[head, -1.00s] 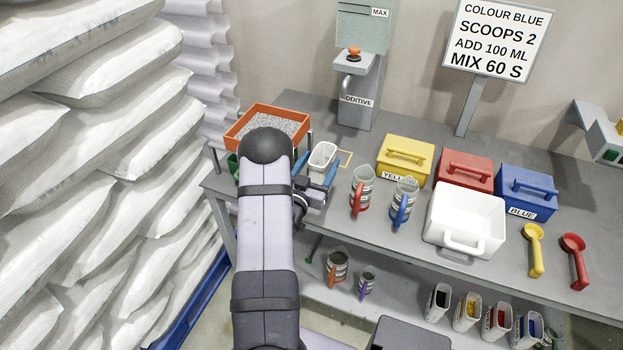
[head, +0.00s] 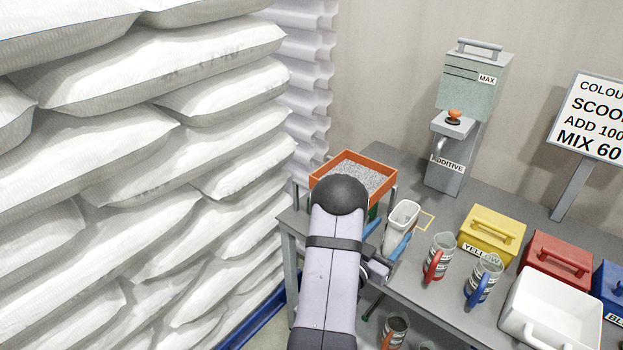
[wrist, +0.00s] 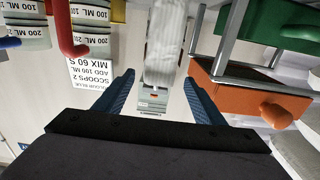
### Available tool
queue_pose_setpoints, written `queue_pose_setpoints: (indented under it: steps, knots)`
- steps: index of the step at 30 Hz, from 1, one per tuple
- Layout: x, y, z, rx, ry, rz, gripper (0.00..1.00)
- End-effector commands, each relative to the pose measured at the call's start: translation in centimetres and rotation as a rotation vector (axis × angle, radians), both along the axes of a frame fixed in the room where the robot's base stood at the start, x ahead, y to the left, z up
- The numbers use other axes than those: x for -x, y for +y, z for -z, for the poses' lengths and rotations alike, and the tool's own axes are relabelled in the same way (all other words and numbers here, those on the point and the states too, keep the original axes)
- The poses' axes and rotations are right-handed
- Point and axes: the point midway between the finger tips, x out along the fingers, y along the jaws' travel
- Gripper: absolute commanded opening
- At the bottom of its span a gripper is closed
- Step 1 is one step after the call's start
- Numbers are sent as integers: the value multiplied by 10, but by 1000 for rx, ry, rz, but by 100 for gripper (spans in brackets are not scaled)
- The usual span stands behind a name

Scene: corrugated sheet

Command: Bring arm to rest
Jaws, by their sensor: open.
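My gripper (head: 389,234) is over the left end of the grey bench, its blue fingers spread apart. It also shows in the wrist view (wrist: 160,82) with an empty gap between the fingers. A white cup (head: 402,213) stands just beyond the fingertips, beside a yellow square outline on the bench. In the wrist view, which is upside down, the cup (wrist: 165,45) lies ahead of the gap; I cannot tell whether a finger touches it. My forearm hides part of the bench's left end.
An orange tray of grey granules (head: 352,175) stands left of the cup. A red-handled jug (head: 440,257) and a blue-handled jug (head: 483,279) stand to the right. The additive dispenser (head: 463,135) is behind. Stacked white sacks (head: 180,200) fill the left side.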

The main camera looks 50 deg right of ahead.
Motion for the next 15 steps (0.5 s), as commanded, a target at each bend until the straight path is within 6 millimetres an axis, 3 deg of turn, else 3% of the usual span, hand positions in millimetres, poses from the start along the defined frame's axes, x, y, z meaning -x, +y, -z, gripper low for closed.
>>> queue_pose_setpoints:
  steps: [5,8,11,15]
  knots:
    - [-3,5,-10,-19,-46,11,64]
    - [-14,13,-16,-63,-108,6,64]
    - [-45,24,-11,-149,-139,-57,64]
    - [-109,56,2,-318,-132,-217,64]
